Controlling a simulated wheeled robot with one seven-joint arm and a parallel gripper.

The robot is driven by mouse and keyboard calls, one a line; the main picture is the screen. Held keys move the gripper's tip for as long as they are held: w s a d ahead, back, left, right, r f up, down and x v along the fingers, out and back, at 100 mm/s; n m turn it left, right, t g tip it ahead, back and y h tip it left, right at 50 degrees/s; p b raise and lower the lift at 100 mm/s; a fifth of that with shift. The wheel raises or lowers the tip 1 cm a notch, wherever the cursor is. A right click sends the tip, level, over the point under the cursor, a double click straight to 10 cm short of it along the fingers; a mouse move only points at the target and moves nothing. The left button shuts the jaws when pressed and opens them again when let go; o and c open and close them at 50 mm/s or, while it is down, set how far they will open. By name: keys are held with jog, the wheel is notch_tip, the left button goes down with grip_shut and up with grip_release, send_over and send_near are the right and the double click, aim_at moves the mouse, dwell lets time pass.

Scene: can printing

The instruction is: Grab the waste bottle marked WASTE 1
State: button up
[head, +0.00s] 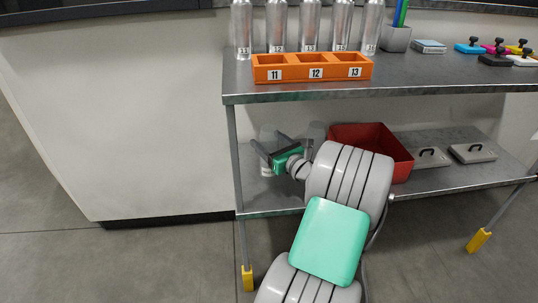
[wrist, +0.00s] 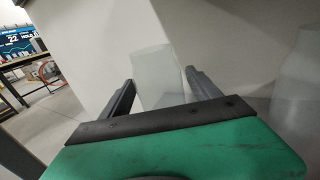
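In the wrist view, a translucent whitish bottle (wrist: 154,66) shows beyond and between the two fingers of my gripper (wrist: 160,80). The fingers are spread apart, with a visible gap to the bottle at least on the right side. A second translucent bottle (wrist: 296,90) stands to the right, outside the fingers. No WASTE marking is readable on either. In the head view my gripper (head: 265,138) reaches in over the left end of the lower shelf. A small whitish patch (head: 267,171) shows below it; my arm hides much of that area.
A red bin (head: 399,152) and two grey lidded items with black handles (head: 431,156) are on the lower shelf (head: 424,183). The upper shelf (head: 430,81) overhangs them. An orange rack (head: 312,69) marked 11, 12, 13 and several metal bottles (head: 309,25) stand on it.

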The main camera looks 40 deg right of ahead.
jog(key=c, duration=1.2)
